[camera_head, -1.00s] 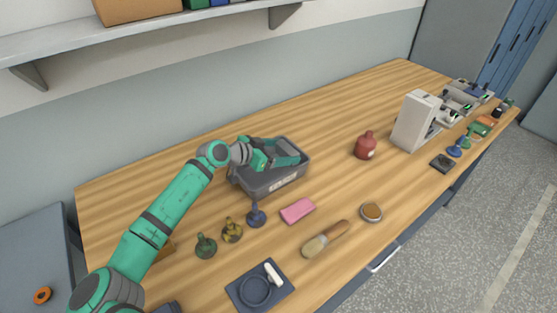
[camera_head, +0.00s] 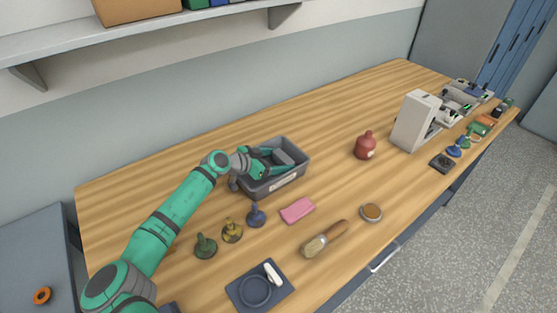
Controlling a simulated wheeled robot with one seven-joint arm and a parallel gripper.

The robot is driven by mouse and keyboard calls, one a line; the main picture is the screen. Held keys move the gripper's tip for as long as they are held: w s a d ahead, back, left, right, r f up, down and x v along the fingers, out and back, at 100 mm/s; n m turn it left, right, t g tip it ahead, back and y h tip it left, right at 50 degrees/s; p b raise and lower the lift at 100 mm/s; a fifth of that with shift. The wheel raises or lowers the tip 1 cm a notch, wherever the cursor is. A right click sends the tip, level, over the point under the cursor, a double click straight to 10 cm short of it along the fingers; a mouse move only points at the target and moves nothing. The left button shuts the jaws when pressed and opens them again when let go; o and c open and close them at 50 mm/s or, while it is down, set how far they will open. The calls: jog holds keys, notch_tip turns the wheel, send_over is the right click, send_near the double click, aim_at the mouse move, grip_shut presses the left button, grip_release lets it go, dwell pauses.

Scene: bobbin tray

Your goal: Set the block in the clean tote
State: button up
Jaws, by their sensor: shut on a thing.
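The grey tote (camera_head: 303,168), an open bin with a pale label on its front wall, stands on the wooden bench below the wall shelf. My gripper (camera_head: 277,159) reaches into its opening from the left, with its green fingers inside the rim. It is shut on a small grey block (camera_head: 284,157), which shows between the fingertips. The fingers partly hide the block, and I cannot tell whether it touches the tote floor.
Green (camera_head: 205,246), yellow (camera_head: 232,231) and blue (camera_head: 256,215) bobbin-like pieces stand in front of the tote. A pink block-shaped piece (camera_head: 297,210), a brush (camera_head: 325,238) and a red bottle (camera_head: 365,146) are nearby.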

jog(key=shift+f, duration=0.1)
jog(key=o, duration=1.1)
jog(key=shift+a+r, duration=0.15)
jog(key=shift+r, duration=0.05)
jog(key=v, duration=1.1)
jog(key=shift+s+a+r, duration=0.15)
jog(key=shift+s+a, duration=0.05)
jog(key=shift+a, duration=0.05)
